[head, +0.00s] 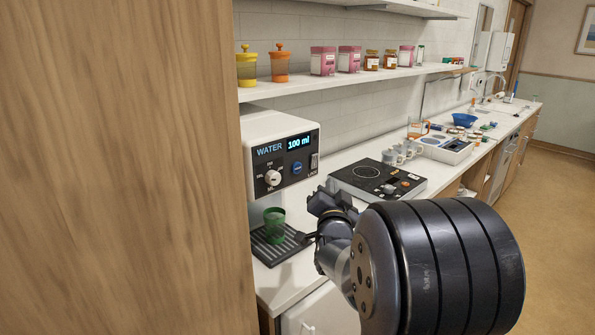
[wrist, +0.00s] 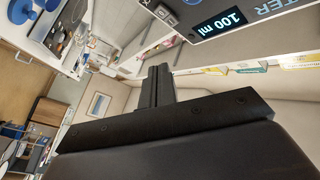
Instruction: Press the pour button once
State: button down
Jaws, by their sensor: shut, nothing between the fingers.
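The white water dispenser (head: 268,128) stands on the counter at the left in the head view. Its dark panel (head: 285,157) reads "WATER" and "100 ml". A round blue button (head: 298,168) sits under the display, beside a white dial (head: 272,178) and a lock switch (head: 314,162). A green cup (head: 274,224) stands on the drip tray (head: 266,252) below. My gripper (head: 328,200) is shut and empty, to the right of the dispenser and lower than the button, apart from the panel.
A wooden cabinet side (head: 110,165) fills the left. A black hob (head: 377,180) lies behind my gripper, with grey mugs (head: 408,150) beyond it. A shelf (head: 350,80) with several jars runs above the dispenser. Space directly before the panel looks clear.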

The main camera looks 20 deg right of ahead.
jog(key=p, duration=0.3)
send_near(302, 166)
jog(key=w+d, duration=0.2)
jog(key=d, duration=0.2)
jog(key=shift+w+a+r, duration=0.2)
jog(key=shift+w+a, duration=0.05)
jog(key=shift+w, duration=0.25)
jog(key=shift+w+a+r, duration=0.25)
jog(key=shift+w, duration=0.25)
jog(key=shift+w, duration=0.15)
dwell(1.0)
jog(key=shift+w+a+b, duration=0.15)
jog(key=shift+w+b, duration=0.1)
jog(key=shift+b, duration=0.1)
jog(key=shift+w+a, duration=0.15)
jog(key=shift+w, duration=0.25)
dwell(0.5)
jog(key=shift+s+b, duration=0.15)
jog(key=shift+b, duration=0.2)
jog(key=shift+s+d+b, duration=0.3)
jog(key=shift+s+b, duration=0.3)
jog(key=shift+s, duration=0.05)
